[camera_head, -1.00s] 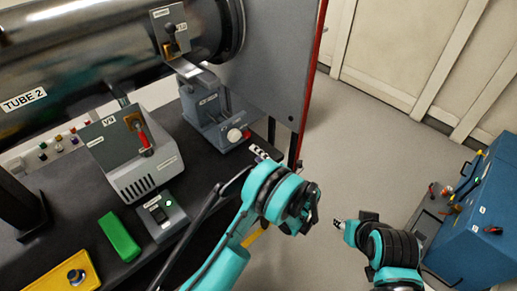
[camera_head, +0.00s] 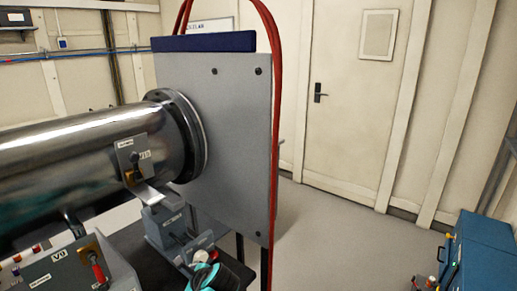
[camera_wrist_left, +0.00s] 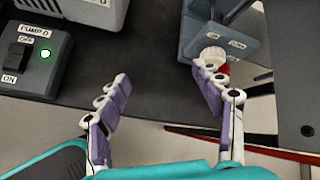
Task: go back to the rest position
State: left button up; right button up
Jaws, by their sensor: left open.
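My left gripper (camera_wrist_left: 165,90) shows in the left wrist view with its two purple-padded fingers spread apart and nothing between them. It hangs over the dark bench top (camera_wrist_left: 150,60). Its right finger overlaps the view of a white knob (camera_wrist_left: 211,57) on a grey unit; I cannot tell whether they touch. My right gripper is in neither current view.
A steel tube (camera_head: 80,150) ends at a grey upright panel (camera_head: 235,130) with red cables. A grey box with a red-handled valve (camera_head: 97,268) stands at lower left. A pump switch box (camera_wrist_left: 32,60) is on the bench. Open floor (camera_head: 340,240) lies toward the door; a blue cabinet (camera_head: 485,250) stands right.

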pick_arm(q)
jog(key=s+d+n+h, duration=0.3)
jog(key=s+n+h, duration=0.3)
jog(key=s+n, duration=1.2)
jog(key=shift+s+r+n+h, duration=0.3)
jog(key=shift+s+r+n, duration=0.1)
jog(key=shift+n, duration=0.7)
